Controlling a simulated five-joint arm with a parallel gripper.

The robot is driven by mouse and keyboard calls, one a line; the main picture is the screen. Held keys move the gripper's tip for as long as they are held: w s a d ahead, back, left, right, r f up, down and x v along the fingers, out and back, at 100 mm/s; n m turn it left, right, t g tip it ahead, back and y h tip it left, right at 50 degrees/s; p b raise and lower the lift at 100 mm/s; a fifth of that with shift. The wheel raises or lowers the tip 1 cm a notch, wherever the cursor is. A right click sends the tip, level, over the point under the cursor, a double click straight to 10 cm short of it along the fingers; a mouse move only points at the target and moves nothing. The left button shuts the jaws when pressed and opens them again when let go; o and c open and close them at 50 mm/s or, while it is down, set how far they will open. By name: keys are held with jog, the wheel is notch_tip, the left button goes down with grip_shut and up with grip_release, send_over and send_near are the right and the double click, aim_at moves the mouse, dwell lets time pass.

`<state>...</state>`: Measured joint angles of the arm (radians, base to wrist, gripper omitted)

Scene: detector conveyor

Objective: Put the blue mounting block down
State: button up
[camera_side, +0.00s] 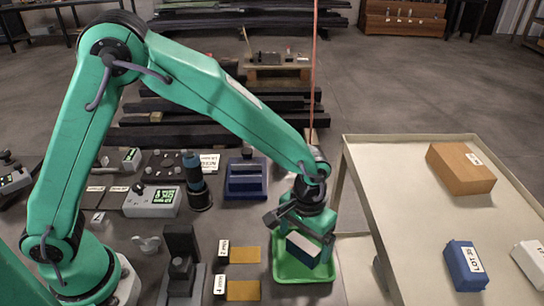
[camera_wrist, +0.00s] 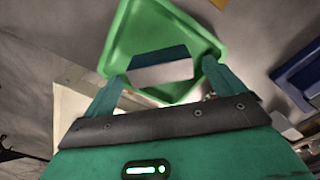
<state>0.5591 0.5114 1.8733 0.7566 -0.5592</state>
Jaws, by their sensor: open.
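The blue mounting block (camera_side: 303,250), with a pale top face, is at the green tray (camera_side: 285,275), tilted in the picture. In the wrist view the block (camera_wrist: 160,57) shows as a blue band over a pale face, inside the rim of the tray (camera_wrist: 122,40). My gripper (camera_side: 305,232) is right above the block; in the wrist view its two green fingers (camera_wrist: 163,74) are apart, one on each side of the block. I cannot tell whether the block rests fully on the tray floor or whether a finger touches it.
A pale table (camera_side: 400,200) at the right holds a brown box (camera_side: 461,168), a blue box (camera_side: 465,266) and a white box (camera_side: 530,262). A blue fixture (camera_side: 246,178) stands behind the tray. Labelled yellow plates (camera_side: 243,255) lie left of it, beside a dark stand (camera_side: 182,262).

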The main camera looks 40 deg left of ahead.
aim_at(301, 242)
notch_tip(301, 242, up, 10)
dwell(0.5)
jog(key=shift+a, duration=0.1)
dwell(0.4)
jog(key=s+a+r+t, duration=0.2)
jog(key=s+a+r, duration=0.2)
jog(key=a+r, duration=0.7)
jog(key=s+a+t, duration=0.3)
jog(key=s+a, duration=0.8)
jog(key=a, duration=0.1)
jog(key=shift+s+a+f+t, duration=0.2)
jog(key=shift+a+f+t, duration=0.05)
jog(key=shift+t, duration=0.05)
